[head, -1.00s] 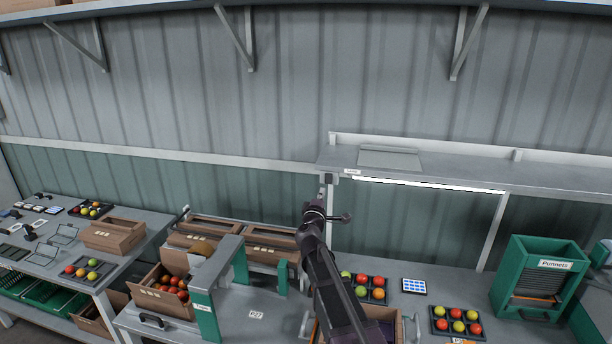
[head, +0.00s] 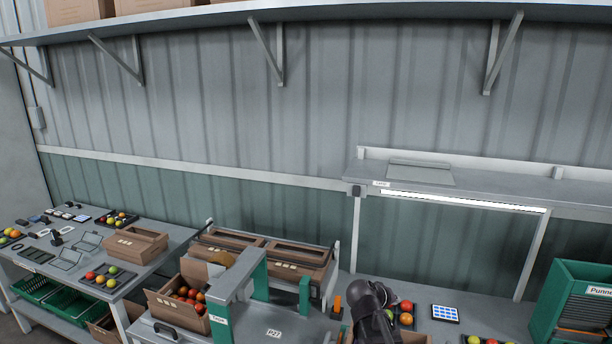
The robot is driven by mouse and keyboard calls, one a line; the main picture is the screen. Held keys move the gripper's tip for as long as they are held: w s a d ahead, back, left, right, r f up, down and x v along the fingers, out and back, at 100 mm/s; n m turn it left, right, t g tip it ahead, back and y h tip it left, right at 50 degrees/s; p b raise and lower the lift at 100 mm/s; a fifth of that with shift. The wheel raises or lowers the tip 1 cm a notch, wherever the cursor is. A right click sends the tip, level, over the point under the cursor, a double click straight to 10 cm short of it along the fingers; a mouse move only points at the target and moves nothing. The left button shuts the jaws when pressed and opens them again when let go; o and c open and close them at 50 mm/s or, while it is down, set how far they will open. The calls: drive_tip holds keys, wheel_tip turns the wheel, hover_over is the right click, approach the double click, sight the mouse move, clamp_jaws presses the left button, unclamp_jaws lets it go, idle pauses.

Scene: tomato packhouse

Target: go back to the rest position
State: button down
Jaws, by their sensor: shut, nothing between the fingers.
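A dark part of my arm (head: 370,308) shows at the bottom of the head view, right of centre. It stands in front of the bench and hides part of a tomato tray (head: 406,314) there. My gripper's fingers do not show in this view. No object is seen held.
A grey and green frame (head: 240,278) stands left of my arm, beside a cardboard box of tomatoes (head: 163,304). A grey shelf (head: 470,184) with a lit strip juts out at right. A green punnet holder (head: 575,300) is at the right edge.

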drive_tip(key=s+a+f+g+y+b, duration=0.3)
drive_tip(key=s+a+f+y, duration=0.1)
drive_tip(key=s+f, duration=0.3)
drive_tip(key=s+a+f+m+g+y+b, duration=0.1)
drive_tip(key=s+a+f+g+y+b, duration=0.1)
drive_tip(key=s+f, duration=0.5)
drive_tip(key=s+a+g+y, duration=0.1)
drive_tip(key=s+a+y, duration=0.1)
drive_tip(key=shift+s+m+g+y+b, duration=0.3)
drive_tip(key=shift+s+b, duration=0.05)
drive_tip(key=shift+b, duration=0.05)
drive_tip(key=shift+f, duration=0.1)
